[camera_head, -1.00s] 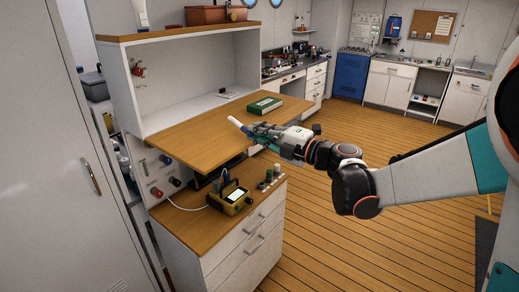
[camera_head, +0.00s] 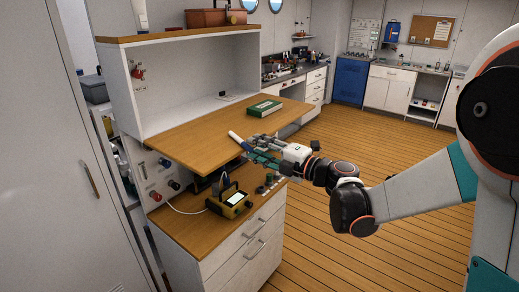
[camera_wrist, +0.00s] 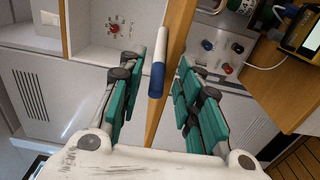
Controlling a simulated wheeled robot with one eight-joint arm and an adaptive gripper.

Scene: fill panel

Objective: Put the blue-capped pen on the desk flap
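The desk flap (camera_head: 190,140) is the wooden board jutting from the white hutch; the wrist view shows it nearly edge-on (camera_wrist: 179,35). The blue-capped pen (camera_head: 236,137) appears to lie on the flap's top near its front edge, white end inward. In the wrist view the pen (camera_wrist: 157,65) has its blue cap towards my gripper. My gripper (camera_head: 259,149) is at the flap's front edge. Its green-padded fingers (camera_wrist: 160,95) are spread, with clear gaps on both sides of the pen. The pen's exact contact with the board is hard to see.
A green box (camera_head: 264,108) lies on the flap behind my gripper. Below the flap, a lower counter (camera_head: 190,232) holds a yellow device (camera_head: 230,202) and several small cylinders (camera_head: 268,181). Several knobs (camera_wrist: 216,55) sit on the panel under the flap. Open floor lies to the right.

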